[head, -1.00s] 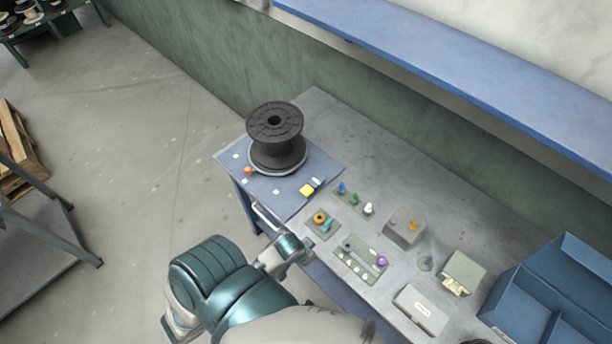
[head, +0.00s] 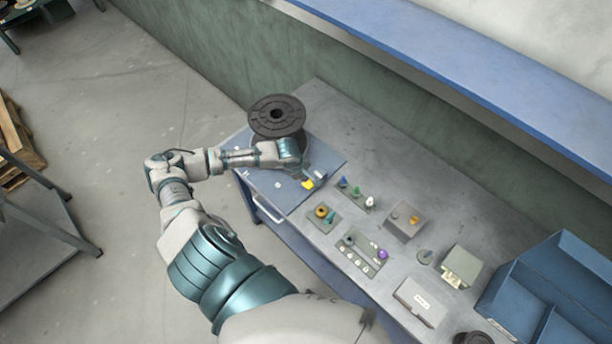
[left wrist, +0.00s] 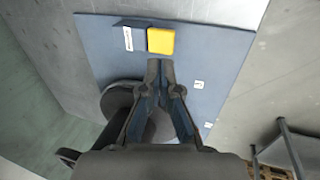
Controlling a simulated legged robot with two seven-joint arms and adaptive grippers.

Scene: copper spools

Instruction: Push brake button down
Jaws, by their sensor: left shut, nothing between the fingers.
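A yellow square button (head: 308,184) sits on the blue panel (head: 275,200) at the end of the bench; which button is the brake is not readable. It also shows in the left wrist view (left wrist: 160,40), beside a small block with a white label (left wrist: 128,38). My left gripper (left wrist: 160,65) is shut and empty, its fingertips close to the yellow button's near edge in that view. Contact cannot be told. In the head view my left gripper (head: 304,170) is small and dark beside the button. The red button seen earlier is hidden by my left arm. My right gripper is out of view.
A black spool (head: 277,114) stands on the panel just behind my left gripper. Knobs and switches (head: 358,194), a grey box (head: 404,222) and a blue bin (head: 560,290) are on the bench (head: 350,130).

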